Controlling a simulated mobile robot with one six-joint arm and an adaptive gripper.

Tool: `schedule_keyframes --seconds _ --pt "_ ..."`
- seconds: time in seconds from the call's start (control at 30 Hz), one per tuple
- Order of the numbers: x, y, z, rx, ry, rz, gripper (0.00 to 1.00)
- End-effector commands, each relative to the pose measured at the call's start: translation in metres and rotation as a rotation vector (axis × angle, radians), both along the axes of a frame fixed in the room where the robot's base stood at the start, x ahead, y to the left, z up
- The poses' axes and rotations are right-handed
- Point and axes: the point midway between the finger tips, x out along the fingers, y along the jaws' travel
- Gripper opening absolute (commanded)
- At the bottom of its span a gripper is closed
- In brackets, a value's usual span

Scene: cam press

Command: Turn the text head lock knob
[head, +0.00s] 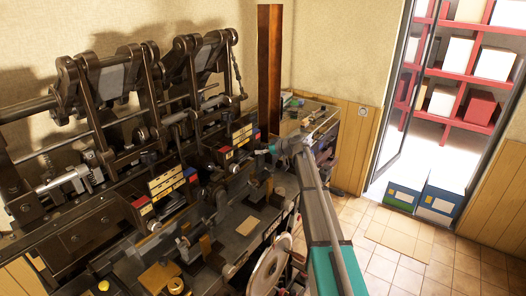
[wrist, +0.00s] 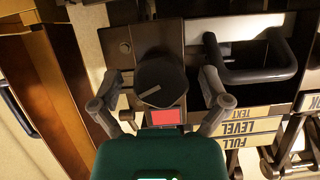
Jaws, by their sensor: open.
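In the wrist view a dark round knob (wrist: 165,88) with a pale pointer line sits on a dark plate (wrist: 160,40). The line slants from lower left to upper right. My gripper (wrist: 161,82) is open, with one finger to the left of the knob and one to the right. Gaps show between the fingers and the knob, and I cannot tell how far it reaches in depth. In the head view my gripper (head: 267,150) is at the far right end of the machine; the knob cannot be made out there.
A dark bar handle (wrist: 262,72) stands right of the knob, above yellow plates (wrist: 250,125) reading TEXT, LEVEL and FULL. A brown post (head: 269,75) rises behind my gripper. The machine (head: 110,130) fills the left; tiled floor (head: 420,265) is open at right.

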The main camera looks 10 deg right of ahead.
Motion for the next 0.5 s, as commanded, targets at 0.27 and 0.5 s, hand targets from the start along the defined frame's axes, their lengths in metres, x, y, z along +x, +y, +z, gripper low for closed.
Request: schedule_keyframes --seconds 0.27,0.5 --pt "-0.0001 0.0 0.0002 0.0 0.0 0.0 0.85" --pt "-0.0002 -0.0001 0.0002 0.0 0.0 0.0 0.41"
